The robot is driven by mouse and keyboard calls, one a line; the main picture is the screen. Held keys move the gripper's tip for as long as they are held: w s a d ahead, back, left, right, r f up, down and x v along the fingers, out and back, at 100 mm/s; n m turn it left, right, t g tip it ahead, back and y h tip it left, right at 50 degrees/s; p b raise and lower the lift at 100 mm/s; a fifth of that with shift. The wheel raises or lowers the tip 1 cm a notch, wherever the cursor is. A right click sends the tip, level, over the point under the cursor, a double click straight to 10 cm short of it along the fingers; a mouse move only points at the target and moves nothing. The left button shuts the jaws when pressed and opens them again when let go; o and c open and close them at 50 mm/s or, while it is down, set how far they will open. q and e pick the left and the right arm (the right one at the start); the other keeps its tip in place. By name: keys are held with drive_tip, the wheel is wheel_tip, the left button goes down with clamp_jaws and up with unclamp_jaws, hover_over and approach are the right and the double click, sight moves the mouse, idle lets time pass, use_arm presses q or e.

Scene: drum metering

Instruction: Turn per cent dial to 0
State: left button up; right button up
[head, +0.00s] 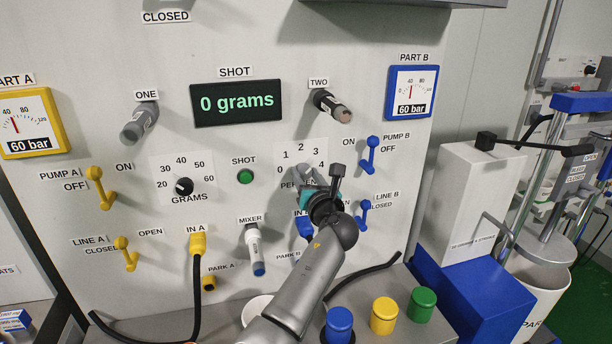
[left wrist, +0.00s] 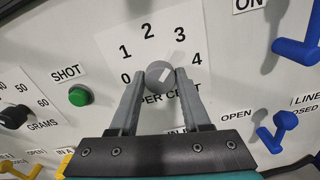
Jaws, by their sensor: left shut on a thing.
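The per cent dial (left wrist: 160,76) is a round grey knob on a white card (left wrist: 120,34) numbered 0 to 4. Its light pointer mark appears to slant up and right, between 3 and 4. My left gripper (left wrist: 160,84) has a grey finger on each side of the knob and is shut on it. In the head view my left gripper (head: 316,183) reaches up to the card from below and hides most of the dial and its label. My right gripper is in neither view.
The blue line B lever (head: 364,214) and pump B lever (head: 371,155) stick out close to the right. The green shot button (head: 245,176) and grams dial (head: 184,187) are to the left. The shot display (head: 237,103) reads 0 grams. Nozzle two (head: 332,105) juts out above.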

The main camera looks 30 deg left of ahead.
use_arm(q)
clamp_jaws()
